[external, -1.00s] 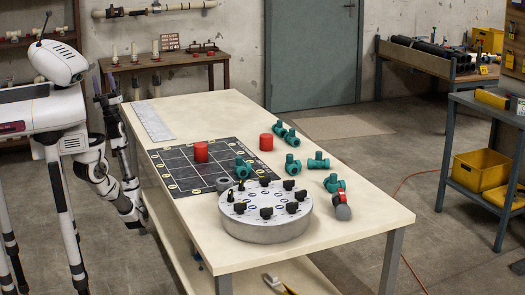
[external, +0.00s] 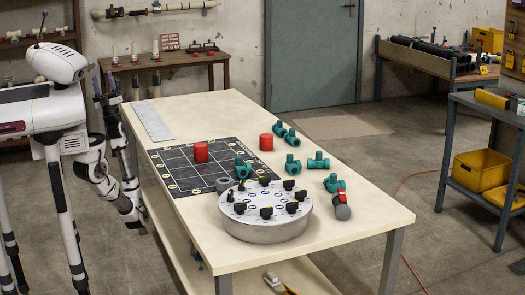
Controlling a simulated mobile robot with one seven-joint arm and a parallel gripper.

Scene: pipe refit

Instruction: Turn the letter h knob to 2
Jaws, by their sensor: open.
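A round grey knob panel (external: 265,228) with a pale top stands at the near end of the table. Several black knobs ring its top, among them a front knob (external: 266,212) and a right knob (external: 292,207). Their letters and number marks are too small to read, so I cannot tell which is the letter h knob or where it points. My gripper (external: 136,222) hangs beside the table's left edge, well apart from the panel. It is open and holds nothing that I can see.
A second red cylinder (external: 266,142), several green pipe fittings (external: 318,161) and a grey valve with a red handle (external: 342,207) lie nearby. The table's (external: 370,224) near right corner is clear.

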